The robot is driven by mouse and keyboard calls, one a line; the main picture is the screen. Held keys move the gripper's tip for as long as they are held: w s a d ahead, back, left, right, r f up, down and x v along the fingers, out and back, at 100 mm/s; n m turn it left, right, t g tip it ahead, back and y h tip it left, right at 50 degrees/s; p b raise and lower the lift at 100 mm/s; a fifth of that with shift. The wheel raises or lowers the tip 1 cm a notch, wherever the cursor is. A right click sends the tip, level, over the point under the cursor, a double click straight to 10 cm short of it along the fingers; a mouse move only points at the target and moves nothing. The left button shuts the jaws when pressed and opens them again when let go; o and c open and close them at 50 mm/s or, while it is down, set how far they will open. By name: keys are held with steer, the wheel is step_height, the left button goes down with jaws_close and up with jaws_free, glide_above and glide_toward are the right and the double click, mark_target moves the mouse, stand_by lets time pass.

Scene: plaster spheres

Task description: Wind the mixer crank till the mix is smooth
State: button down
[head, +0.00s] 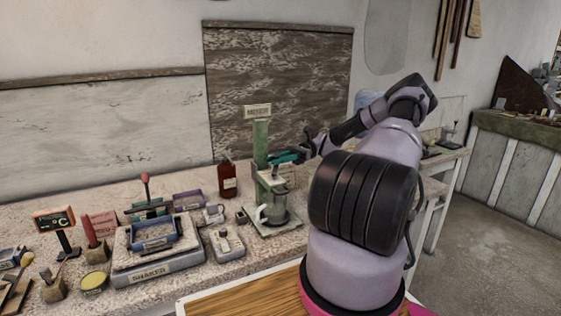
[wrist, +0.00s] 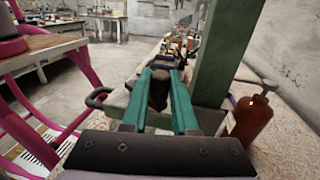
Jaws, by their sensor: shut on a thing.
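The mixer (head: 261,146) stands on the bench, with a green upright post and a sign reading MIXER (head: 257,111). The post also shows in the wrist view (wrist: 224,50). A clear jug (head: 276,207) stands on its base; how smooth the mix is cannot be made out. My gripper (head: 284,158) is at the upper part of the mixer, beside the post. In the wrist view its teal fingers (wrist: 160,78) are shut on the dark crank handle (wrist: 158,92). The rest of the crank is mostly hidden by the fingers.
A brown bottle (head: 227,180) stands close behind the mixer, and near the fingers in the wrist view (wrist: 252,118). A shaker (head: 158,270) and several small tools crowd the bench to the left. A small grey device (head: 227,244) sits left of the mixer base.

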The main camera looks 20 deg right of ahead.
steer(key=shift+w+a+f+n+g+h, duration=0.15)
steer(key=shift+a+n+g+h, duration=0.2)
steer(key=shift+n+g, duration=0.5)
steer(key=shift+w+a+r+n+g+h, duration=0.1)
steer(key=shift+a+n+g+h, duration=0.35)
steer(key=shift+g, duration=0.7)
steer(key=shift+d, duration=0.1)
steer(key=c, duration=0.7)
jaws_free()
